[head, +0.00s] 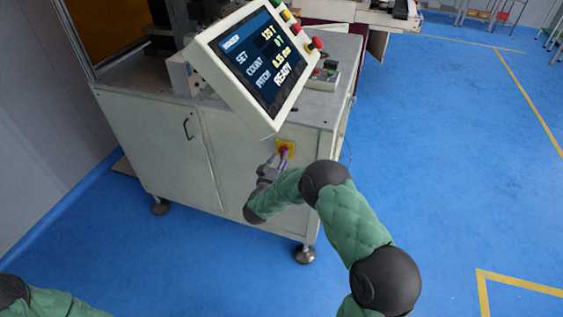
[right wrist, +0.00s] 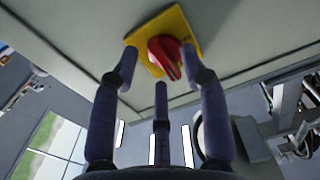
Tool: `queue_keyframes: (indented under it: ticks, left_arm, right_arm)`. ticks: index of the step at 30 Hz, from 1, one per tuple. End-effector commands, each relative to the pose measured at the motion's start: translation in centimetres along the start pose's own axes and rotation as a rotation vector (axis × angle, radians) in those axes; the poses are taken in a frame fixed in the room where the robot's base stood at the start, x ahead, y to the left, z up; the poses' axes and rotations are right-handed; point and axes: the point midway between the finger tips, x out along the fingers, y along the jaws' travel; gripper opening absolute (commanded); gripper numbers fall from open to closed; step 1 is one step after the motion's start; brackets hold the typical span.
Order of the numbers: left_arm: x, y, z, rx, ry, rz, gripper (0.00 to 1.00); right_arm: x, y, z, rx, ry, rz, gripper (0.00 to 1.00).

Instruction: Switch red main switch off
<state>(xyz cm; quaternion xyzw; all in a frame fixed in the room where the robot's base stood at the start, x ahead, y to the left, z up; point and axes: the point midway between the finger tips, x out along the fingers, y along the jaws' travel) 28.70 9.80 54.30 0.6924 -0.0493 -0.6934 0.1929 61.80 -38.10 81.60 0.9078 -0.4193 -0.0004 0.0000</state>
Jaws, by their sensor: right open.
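The red main switch (head: 284,151) is a red knob on a yellow plate on the front of the white cabinet, below the display. In the right wrist view the red knob (right wrist: 166,56) sits on its yellow plate (right wrist: 186,24), its grip ridge slanted in the picture. My right gripper (head: 273,163) is at the switch, and its open fingers (right wrist: 160,75) point at it. One finger is near each side of the plate and a third is below the knob. I cannot tell whether any finger touches. My left gripper is out of view; only part of my left arm shows.
The white machine cabinet (head: 160,143) carries a tilted display (head: 265,62) with coloured buttons along its edge, overhanging above the switch. A small control box (head: 324,76) stands on the top. Blue floor (head: 450,130) is clear at the right.

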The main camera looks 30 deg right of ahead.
Motion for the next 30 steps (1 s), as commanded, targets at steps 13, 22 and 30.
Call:
queue_keyframes:
  ticks: [13,22,30]
  left_arm:
    - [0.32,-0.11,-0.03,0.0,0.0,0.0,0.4]
    - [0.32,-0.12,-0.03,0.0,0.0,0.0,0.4]
    - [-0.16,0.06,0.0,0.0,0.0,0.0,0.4]
  right_arm:
    - [1.03,-0.03,-0.08,0.0,0.0,-0.002,0.45]
    - [1.01,-0.03,-0.06,0.0,0.0,-0.002,0.0]
    - [1.0,-0.02,-0.16,-0.036,0.0,-0.002,0.0]
